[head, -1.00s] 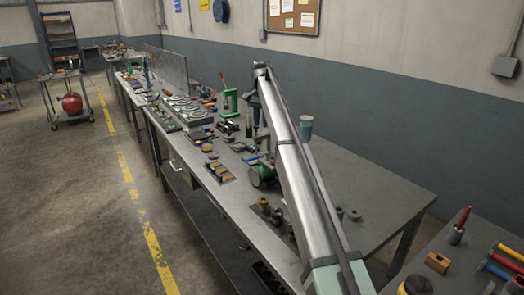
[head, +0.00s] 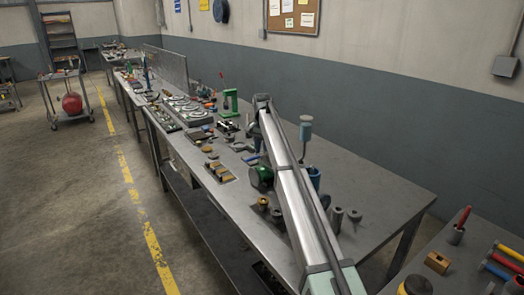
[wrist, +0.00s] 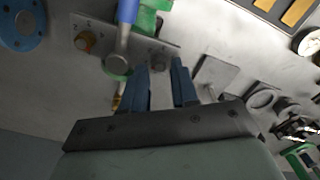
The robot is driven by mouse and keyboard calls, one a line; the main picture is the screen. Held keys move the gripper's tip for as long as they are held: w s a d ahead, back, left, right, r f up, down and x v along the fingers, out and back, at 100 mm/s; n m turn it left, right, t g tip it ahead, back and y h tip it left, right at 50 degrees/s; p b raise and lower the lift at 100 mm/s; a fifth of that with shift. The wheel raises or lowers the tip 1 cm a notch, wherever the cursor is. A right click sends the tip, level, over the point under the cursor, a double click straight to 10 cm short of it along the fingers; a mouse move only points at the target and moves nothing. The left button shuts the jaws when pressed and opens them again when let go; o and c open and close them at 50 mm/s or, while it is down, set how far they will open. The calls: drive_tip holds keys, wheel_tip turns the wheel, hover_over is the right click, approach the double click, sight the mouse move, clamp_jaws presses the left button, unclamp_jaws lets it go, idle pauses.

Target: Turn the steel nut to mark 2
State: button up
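In the wrist view, a grey plate (wrist: 103,38) with small marks lies ahead of my fingers. A brass-coloured nut (wrist: 85,41) sits at its left part. A dark grey nut (wrist: 159,61), seemingly the steel one, sits near its right end. My gripper (wrist: 163,72) has two blue fingers with a clear gap between them. The grey nut shows just beyond that gap; I cannot tell whether it is between the fingertips. Which mark the nut points at is too small to read. In the head view my arm hides most of the gripper and the plate.
A blue-handled tool (wrist: 128,12) with a round grey end stands close left of my fingers. A green part (wrist: 153,14) is behind it. A flat grey block (wrist: 213,75) and a ring (wrist: 262,98) lie to the right. The bench's front right (head: 385,205) is clear.

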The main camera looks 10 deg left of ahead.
drive_tip(key=shift+f, duration=0.4)
clamp_jaws()
idle(0.4)
